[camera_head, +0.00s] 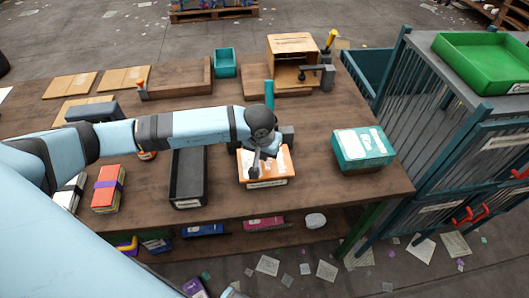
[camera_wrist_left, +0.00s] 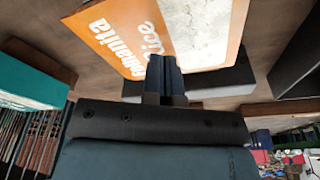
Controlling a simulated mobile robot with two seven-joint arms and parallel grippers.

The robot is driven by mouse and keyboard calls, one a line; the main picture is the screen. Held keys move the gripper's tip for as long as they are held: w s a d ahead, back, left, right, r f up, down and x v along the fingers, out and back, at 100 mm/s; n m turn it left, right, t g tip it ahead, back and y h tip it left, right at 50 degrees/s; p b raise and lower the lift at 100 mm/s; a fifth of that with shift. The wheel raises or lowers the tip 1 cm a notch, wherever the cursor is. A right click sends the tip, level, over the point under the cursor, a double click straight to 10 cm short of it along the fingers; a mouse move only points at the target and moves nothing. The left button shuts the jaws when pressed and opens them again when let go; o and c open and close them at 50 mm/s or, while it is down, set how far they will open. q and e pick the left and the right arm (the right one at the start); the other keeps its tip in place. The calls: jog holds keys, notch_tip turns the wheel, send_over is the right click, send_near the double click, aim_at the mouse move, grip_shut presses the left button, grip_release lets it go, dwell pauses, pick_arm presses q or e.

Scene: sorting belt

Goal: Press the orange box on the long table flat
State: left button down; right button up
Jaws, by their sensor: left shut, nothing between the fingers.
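The orange box (camera_head: 284,164), with a white label on top, sits near the front edge of the long wooden table (camera_head: 225,205). It also fills the upper middle of the left wrist view (camera_wrist_left: 120,40), with white lettering on its orange face. My left gripper (camera_head: 254,170) is over the box's left part, pointing down, with its fingers shut and empty. In the left wrist view the shut fingers (camera_wrist_left: 166,78) are right at the box's edge; I cannot tell whether they touch it. The arm and wrist hide part of the box's back. My right gripper is not in view.
A black tray (camera_head: 188,178) lies left of the box, and a teal box (camera_head: 363,147) to its right. A red stack (camera_head: 107,190) is farther left. An open cardboard box (camera_head: 292,45) stands at the back. A slatted teal cart (camera_head: 440,120) borders the table's right end.

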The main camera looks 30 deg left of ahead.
pick_arm(q)
notch_tip(320, 180, up, 9)
jog(key=p, duration=0.3)
jog(key=shift+f, duration=0.15)
dwell(0.6)
